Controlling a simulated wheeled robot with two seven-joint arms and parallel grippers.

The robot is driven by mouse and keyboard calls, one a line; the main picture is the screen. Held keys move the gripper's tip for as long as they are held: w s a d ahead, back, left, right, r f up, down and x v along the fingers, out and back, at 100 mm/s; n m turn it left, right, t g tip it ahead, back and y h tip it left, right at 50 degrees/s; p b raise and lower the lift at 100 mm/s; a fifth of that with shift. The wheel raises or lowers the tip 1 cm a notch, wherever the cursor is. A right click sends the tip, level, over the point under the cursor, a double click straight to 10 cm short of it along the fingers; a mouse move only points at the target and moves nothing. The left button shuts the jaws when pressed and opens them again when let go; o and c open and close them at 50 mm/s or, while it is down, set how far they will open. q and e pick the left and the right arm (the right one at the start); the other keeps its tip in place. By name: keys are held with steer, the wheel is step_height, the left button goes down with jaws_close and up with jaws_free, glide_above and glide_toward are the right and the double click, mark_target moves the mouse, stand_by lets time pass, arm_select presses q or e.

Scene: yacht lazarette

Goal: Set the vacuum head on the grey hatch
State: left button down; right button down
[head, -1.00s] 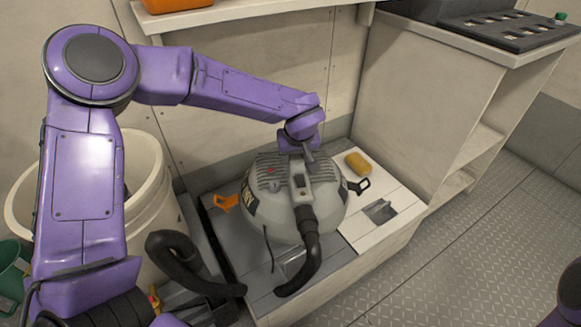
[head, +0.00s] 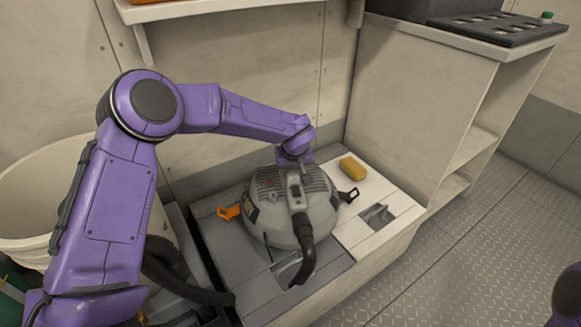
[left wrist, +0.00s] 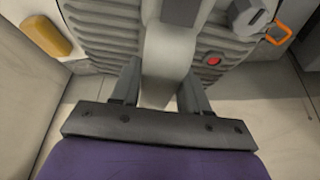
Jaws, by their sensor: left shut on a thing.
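The vacuum head (head: 285,222) is a grey dome with a ribbed top, a red button, a top handle and a short black hose at its front. An orange latch (head: 229,213) and a black latch (head: 348,195) stick out at its sides. It is upright over the grey hatch (head: 222,242); its lower edge looks down on or very close to the surface, and I cannot tell if it touches. My left gripper (left wrist: 160,88) is shut on the head's handle (left wrist: 170,50), also seen in the head view (head: 297,165). My right gripper is out of view.
A yellow sponge (head: 353,168) lies on the white panel (head: 372,230) right of the hatch. A cream bucket (head: 35,215) and a thick black hose (head: 180,278) are at left. A cabinet (head: 425,110) stands at right. The metal floor in front is clear.

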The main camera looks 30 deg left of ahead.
arm_select(q)
steer(key=shift+w+r, duration=0.1)
steer(key=shift+r, duration=0.05)
steer(key=c, duration=0.5)
jaws_free()
steer(key=shift+c, duration=0.2)
steer(key=p+v, duration=0.4)
steer(key=v, duration=0.8)
